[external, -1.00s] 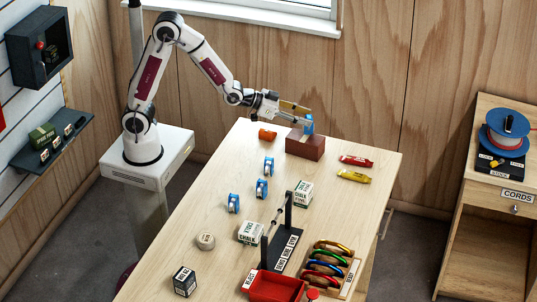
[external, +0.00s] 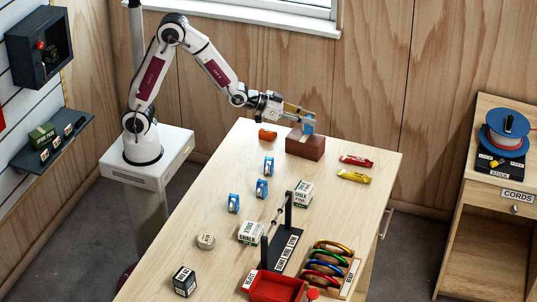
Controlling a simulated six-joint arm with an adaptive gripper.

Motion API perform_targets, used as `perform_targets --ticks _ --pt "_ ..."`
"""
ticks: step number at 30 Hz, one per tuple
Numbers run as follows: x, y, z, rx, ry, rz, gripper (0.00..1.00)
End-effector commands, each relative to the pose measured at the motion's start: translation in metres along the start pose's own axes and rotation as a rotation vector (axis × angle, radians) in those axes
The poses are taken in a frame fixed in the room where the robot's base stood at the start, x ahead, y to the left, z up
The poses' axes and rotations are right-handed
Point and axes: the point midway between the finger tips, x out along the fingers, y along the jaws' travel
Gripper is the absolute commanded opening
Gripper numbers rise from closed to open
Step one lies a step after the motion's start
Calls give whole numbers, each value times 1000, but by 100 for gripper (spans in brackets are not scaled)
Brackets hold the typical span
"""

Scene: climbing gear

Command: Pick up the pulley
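A blue pulley (external: 308,129) stands upright at a brown block (external: 305,148) near the far end of the table. My gripper (external: 308,116) reaches in from the left at the pulley's upper part. Its fingers are apart, with the pulley's top at their tips, and one finger partly hides it. I cannot tell whether they press on it. Three more blue pulleys stand on the table to the left, at the back (external: 268,167), in the middle (external: 262,189) and at the front (external: 233,203).
An orange piece (external: 267,134) lies left of the block. Chalk boxes (external: 304,193), a dark rack (external: 289,240), coloured carabiners (external: 327,268) and a red tray (external: 275,287) crowd the front.

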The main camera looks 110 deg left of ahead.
Motion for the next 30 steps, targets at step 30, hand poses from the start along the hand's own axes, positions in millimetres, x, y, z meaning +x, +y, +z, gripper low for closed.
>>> perform_targets --ticks 30 --pt "-24 0 -60 0 6 -1 0"
